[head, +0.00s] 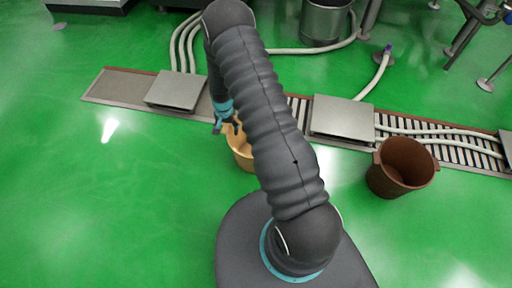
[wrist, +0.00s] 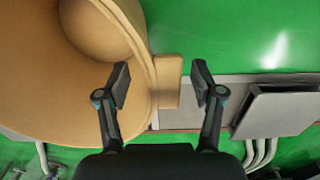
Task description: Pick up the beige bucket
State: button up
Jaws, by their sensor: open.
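The beige bucket (head: 241,150) stands on the green floor in the head view, partly hidden behind my arm. In the wrist view the bucket (wrist: 60,100) fills the left side, with its open mouth and curved rim showing. A tab-like handle (wrist: 169,82) sticks out from its rim. My gripper (wrist: 162,82) is open, with the rim and handle showing between its fingertips. One finger overlaps the bucket's mouth and the other is beyond the handle. I cannot tell whether either finger touches. In the head view my gripper (head: 226,124) is at the bucket's upper left edge.
A brown bucket (head: 403,166) stands to the right. A floor drain channel (head: 127,88) with raised metal covers (head: 342,117) runs behind both buckets. White hoses (head: 187,45) and a steel vessel (head: 325,22) are farther back. The floor at left is clear.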

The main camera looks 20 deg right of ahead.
jog(key=shift+f, duration=0.15)
grip_shut()
dwell(0.4)
